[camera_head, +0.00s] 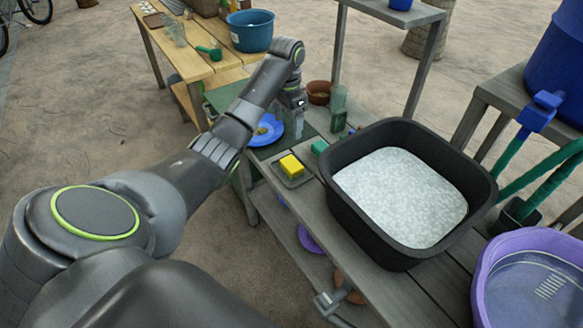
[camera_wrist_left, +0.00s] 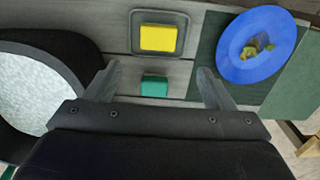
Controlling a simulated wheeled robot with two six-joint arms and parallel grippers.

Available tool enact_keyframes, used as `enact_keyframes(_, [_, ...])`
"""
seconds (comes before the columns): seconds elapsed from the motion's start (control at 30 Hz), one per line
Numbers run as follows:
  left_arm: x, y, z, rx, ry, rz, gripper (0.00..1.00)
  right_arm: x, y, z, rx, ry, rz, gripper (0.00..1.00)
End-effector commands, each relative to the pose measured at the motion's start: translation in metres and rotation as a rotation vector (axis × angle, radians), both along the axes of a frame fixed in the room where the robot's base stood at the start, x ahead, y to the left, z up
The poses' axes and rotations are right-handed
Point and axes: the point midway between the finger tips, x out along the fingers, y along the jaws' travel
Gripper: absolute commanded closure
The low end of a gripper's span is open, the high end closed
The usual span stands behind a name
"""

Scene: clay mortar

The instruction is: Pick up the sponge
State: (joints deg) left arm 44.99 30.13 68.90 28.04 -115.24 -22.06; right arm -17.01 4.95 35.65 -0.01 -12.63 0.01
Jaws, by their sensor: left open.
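A yellow sponge-like block (camera_head: 291,166) lies on a small grey tray (camera_head: 303,181) on the grey wooden table. It also shows in the left wrist view (camera_wrist_left: 158,39), on its tray (camera_wrist_left: 182,17). A green block (camera_head: 320,147) lies beside the tray; in the left wrist view (camera_wrist_left: 155,86) it is between my fingers and the tray. I cannot tell for certain which block is the sponge. My left gripper (camera_head: 297,124) is above the table's far side, open and empty. In the left wrist view its fingers (camera_wrist_left: 160,70) are spread, apart from both blocks.
A black basin (camera_head: 350,205) of whitish foamy water stands right of the blocks. A blue plate (camera_head: 266,131) with scraps lies to the left, on a green mat (camera_wrist_left: 211,35). A green bottle (camera_head: 339,108) and brown bowl (camera_head: 319,92) stand farther back.

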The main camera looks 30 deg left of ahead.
Motion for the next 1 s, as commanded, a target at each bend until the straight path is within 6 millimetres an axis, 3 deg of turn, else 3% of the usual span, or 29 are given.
enact_keyframes(0.57, [0.0, 0.0, -0.08, 0.0, 0.0, 0.001, 0.24, -0.002, 0.011, -0.071, 0.014, 0.002, -0.005, 0.64])
enact_keyframes(0.8, [0.0, 0.0, -0.113, -0.001, 0.001, 0.001, 0.24, -0.004, 0.007, -0.064, 0.009, 0.005, -0.004, 0.64])
enact_keyframes(1.0, [-0.001, -0.001, -0.125, 0.0, 0.001, 0.001, 0.24, -0.004, 0.004, -0.064, 0.004, 0.006, -0.002, 0.64])
